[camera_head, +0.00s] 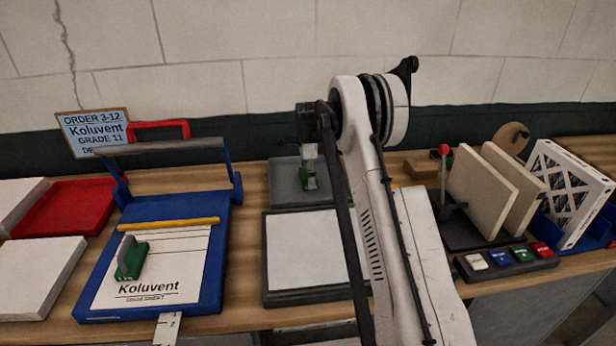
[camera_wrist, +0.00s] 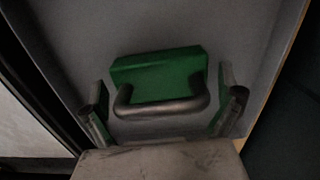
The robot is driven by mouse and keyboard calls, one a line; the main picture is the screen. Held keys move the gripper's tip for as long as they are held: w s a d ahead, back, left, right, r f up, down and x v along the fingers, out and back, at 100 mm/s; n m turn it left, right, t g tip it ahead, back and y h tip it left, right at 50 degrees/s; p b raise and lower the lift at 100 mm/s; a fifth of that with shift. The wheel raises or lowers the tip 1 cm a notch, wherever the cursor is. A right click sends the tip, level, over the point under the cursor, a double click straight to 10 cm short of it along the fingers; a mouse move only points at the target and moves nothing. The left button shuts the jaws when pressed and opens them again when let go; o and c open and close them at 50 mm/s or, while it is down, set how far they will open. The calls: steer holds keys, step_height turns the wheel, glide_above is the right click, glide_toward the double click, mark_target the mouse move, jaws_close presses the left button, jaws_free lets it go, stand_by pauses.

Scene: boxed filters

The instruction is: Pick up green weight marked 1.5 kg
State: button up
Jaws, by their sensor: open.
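A green weight (camera_head: 308,178) with a grey handle stands on a dark grey plate (camera_head: 285,190) at the back of the bench. The same weight (camera_wrist: 158,70) fills the middle of the wrist view, its bar handle toward the lower side. My gripper (camera_wrist: 162,105) is open, with one finger on each side of the handle and a gap on both sides. A second green weight (camera_head: 131,261) with a grey upright part stands on the paper on the blue board. I cannot read a 1.5 kg marking on either weight.
The blue board (camera_head: 85,290) has a raised handle frame and a yellow bar (camera_head: 170,224). A white-topped pad (camera_head: 305,245) lies in front of the grey plate. Upright beige panels (camera_head: 482,185), a filter (camera_head: 568,190) and a button box (camera_head: 505,262) stand at right.

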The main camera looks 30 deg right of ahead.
steer(key=shift+f, duration=0.2)
steer(key=shift+c, duration=0.4)
steer(key=c, duration=1.7)
steer(key=shift+o, duration=0.2)
steer(key=shift+r, duration=0.1)
steer(key=shift+r, duration=0.1)
